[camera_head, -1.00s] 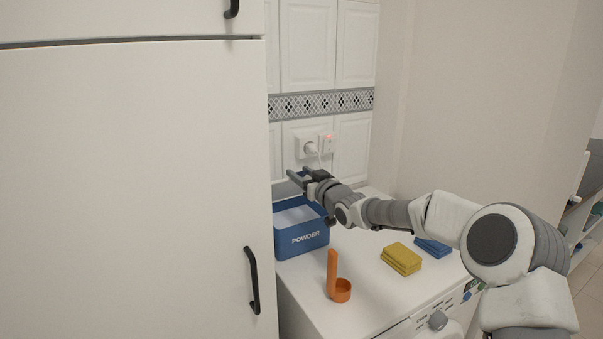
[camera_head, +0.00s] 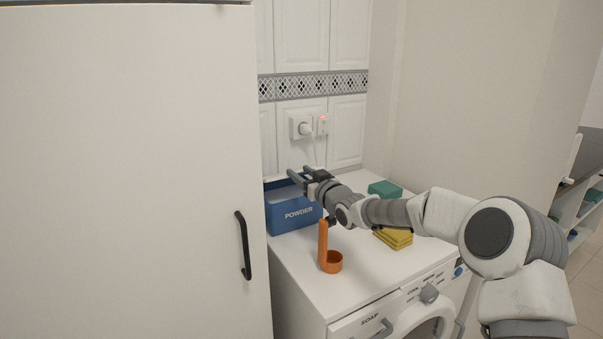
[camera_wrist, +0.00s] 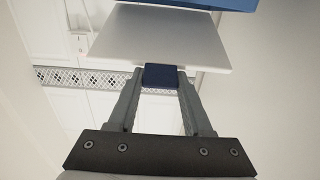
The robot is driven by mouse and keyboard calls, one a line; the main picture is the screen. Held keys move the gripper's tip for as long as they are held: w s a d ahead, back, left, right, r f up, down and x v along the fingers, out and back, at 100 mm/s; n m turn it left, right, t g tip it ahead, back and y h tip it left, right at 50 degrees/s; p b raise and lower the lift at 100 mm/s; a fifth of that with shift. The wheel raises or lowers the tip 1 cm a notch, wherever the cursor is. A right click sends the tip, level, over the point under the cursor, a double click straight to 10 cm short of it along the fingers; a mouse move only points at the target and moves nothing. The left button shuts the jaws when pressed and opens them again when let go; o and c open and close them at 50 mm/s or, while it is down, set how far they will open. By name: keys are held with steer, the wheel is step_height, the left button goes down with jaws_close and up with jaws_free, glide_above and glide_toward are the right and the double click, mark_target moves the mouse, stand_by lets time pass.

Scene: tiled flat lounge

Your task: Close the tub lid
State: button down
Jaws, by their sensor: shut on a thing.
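The blue tub marked POWDER (camera_head: 293,212) stands on the white washing machine top, against the tall cabinet. My gripper (camera_head: 298,172) is above the tub's back part, with its fingers pointing left. In the wrist view, my gripper (camera_wrist: 160,76) is shut on a small dark blue tab (camera_wrist: 160,77). A pale grey panel (camera_wrist: 155,40), apparently part of the tub lid, spreads beyond the tab. The panel's far side meets a blue edge at the top of the wrist view. The lid's exact tilt is hard to tell in the head view.
An orange scoop (camera_head: 331,262) stands in front of the tub. Yellow sponges (camera_head: 395,238) and a teal block (camera_head: 385,188) lie to the right, near my arm. A tall white cabinet (camera_head: 120,180) borders the left. A plug and socket (camera_head: 302,127) are on the tiled wall behind.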

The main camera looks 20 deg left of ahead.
steer(key=shift+f, duration=0.45)
steer(key=shift+c, duration=2)
jaws_free()
steer(key=shift+w+a, duration=0.1)
steer(key=shift+o, duration=0.4)
steer(key=shift+r, duration=0.2)
steer(key=p+v, duration=0.1)
steer(key=v, duration=1.6)
steer(key=shift+s, duration=0.25)
